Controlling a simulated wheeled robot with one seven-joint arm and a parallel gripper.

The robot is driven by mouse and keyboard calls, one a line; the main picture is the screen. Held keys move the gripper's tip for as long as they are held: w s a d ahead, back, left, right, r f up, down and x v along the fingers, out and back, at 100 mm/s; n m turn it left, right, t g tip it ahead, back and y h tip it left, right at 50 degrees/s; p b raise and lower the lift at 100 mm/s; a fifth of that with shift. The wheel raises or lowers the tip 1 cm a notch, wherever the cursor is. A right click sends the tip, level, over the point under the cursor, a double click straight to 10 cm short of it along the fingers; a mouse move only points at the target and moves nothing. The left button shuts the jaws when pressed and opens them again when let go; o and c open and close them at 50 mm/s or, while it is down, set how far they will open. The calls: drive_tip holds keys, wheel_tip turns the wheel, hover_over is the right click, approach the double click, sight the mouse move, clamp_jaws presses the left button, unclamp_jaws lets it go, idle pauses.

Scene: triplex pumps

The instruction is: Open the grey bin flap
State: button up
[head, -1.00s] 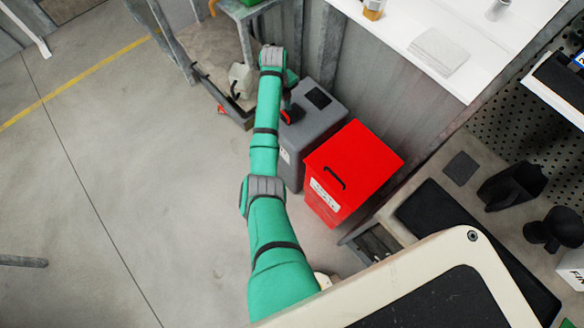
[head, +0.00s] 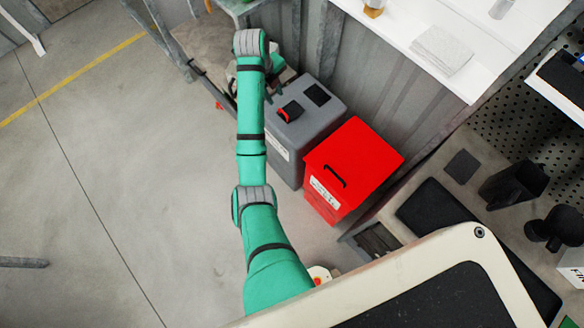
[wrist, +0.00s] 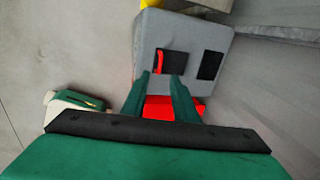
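The grey bin (head: 309,124) stands against the metal wall; its top also shows in the wrist view (wrist: 190,38). On its top are a dark square with a red piece (head: 284,115) along one side, and a second dark square (head: 317,95). In the wrist view the red piece (wrist: 159,63) stands along the left edge of its dark square; I cannot tell whether that square is an opening or a panel. My gripper (wrist: 159,82) is open, its two green fingers apart with nothing held between them. In the head view it is mostly hidden behind my arm, beside the grey bin's upper left.
A red bin (head: 354,157) with a black handle stands close to the grey bin's right. A metal-framed stand (head: 190,45) is at the upper left. A white worktop (head: 440,40) is at the upper right.

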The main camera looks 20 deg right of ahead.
drive_tip(key=s+d+f+n+t+h, duration=0.1)
drive_tip(key=s+f+n, duration=0.2)
drive_tip(key=f, duration=0.1)
drive_tip(key=s+d+f+n+t, duration=0.1)
drive_tip(key=s+f+n, duration=0.2)
drive_tip(key=f, duration=0.1)
drive_tip(key=s+d+f+n+t+h, duration=0.1)
drive_tip(key=s+f+n, duration=0.2)
drive_tip(key=f, duration=0.1)
drive_tip(key=shift+d+f+t+h, duration=0.25)
drive_tip(key=shift+f+t+h, duration=0.05)
drive_tip(key=shift+f, duration=0.05)
drive_tip(key=s+a+f+n+t, duration=0.2)
drive_tip(key=s+a+n+t, duration=0.2)
drive_tip(key=s+n, duration=0.6)
drive_tip(key=s+a, duration=0.1)
drive_tip(key=s, duration=0.1)
drive_tip(key=shift+s+a+t+y, duration=0.3)
drive_tip(key=shift+s+a+y, duration=0.1)
drive_tip(key=shift+f, duration=0.1)
